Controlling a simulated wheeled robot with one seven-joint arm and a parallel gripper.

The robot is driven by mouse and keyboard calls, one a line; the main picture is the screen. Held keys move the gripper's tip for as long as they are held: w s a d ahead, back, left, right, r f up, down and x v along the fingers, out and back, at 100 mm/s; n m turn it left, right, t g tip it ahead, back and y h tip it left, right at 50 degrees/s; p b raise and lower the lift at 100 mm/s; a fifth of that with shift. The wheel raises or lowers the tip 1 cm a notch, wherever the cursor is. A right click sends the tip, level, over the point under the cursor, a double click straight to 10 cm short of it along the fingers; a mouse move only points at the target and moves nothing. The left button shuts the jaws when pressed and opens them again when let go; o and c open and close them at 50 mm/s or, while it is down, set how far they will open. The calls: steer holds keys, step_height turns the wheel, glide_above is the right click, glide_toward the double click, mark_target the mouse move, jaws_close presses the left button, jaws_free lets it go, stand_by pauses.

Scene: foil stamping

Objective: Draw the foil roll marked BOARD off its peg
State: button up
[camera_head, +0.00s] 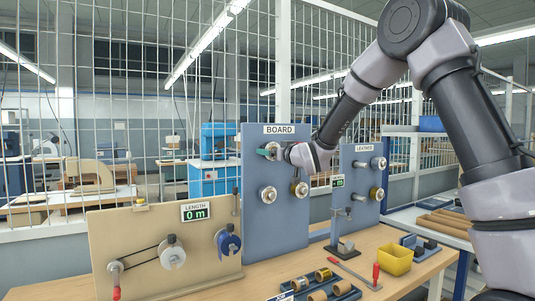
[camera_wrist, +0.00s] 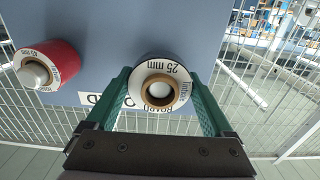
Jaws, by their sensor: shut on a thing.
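The foil roll marked BOARD (camera_wrist: 160,68) shows end-on in the wrist view, with a white label face that also reads 25 mm. Its brown core is around a pale peg (camera_wrist: 159,90). My gripper (camera_wrist: 158,88) is shut on this roll, a green finger on either side. A red roll (camera_wrist: 62,62) is on the panel to the left in the wrist view, apart from my fingers.
The LEATHER panel (camera_head: 349,205) stands to the right. A winding board with a 0 m display (camera_head: 195,212) stands left. A yellow bin (camera_head: 394,260) and a tray of rolls are on the bench.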

steer(key=v, duration=0.6)
steer(key=shift+s+d, duration=0.2)
stand_by(0.4)
